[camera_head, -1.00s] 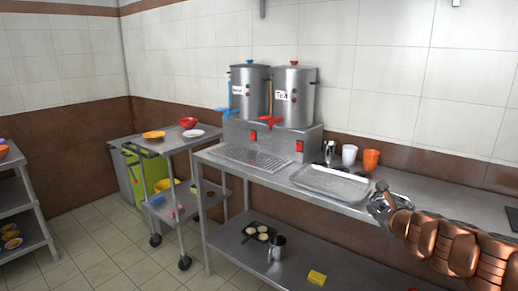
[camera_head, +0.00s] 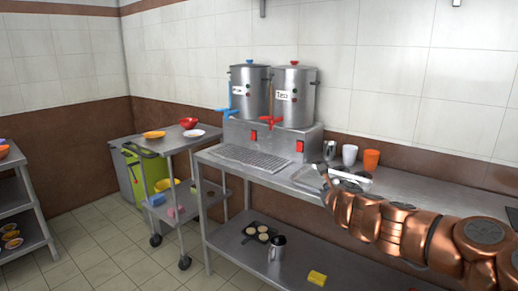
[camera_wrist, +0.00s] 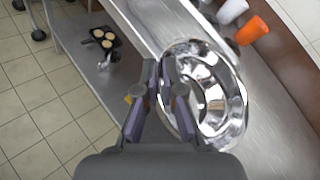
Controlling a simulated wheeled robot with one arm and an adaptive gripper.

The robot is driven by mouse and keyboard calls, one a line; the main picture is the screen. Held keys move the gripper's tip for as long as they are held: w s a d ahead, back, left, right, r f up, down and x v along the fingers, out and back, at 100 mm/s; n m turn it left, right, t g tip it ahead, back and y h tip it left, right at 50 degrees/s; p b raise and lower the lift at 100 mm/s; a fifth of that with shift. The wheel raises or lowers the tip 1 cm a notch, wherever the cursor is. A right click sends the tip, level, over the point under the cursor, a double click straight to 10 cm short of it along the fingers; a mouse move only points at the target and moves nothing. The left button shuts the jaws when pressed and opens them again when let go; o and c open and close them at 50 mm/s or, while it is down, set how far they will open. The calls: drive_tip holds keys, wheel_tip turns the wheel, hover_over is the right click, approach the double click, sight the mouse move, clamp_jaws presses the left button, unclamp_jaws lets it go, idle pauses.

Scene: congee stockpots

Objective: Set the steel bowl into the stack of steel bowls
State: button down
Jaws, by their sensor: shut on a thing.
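My gripper (camera_wrist: 162,78) is shut on the near rim of a shiny steel bowl (camera_wrist: 226,92) in the wrist view. The bowl is seen from above, its mouth facing the camera, beside and to the right of the fingers. I cannot make out a separate stack of steel bowls; whether one lies beneath the held bowl cannot be told.
Two urns (camera_head: 294,95) stand to the left.

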drive_tip(key=w+a, duration=0.2)
drive_tip(key=shift+w+a, duration=0.2)
drive_tip(key=shift+w, duration=0.1)
drive_tip(key=shift+r, duration=0.2)
drive_tip(key=shift+f, duration=0.15)
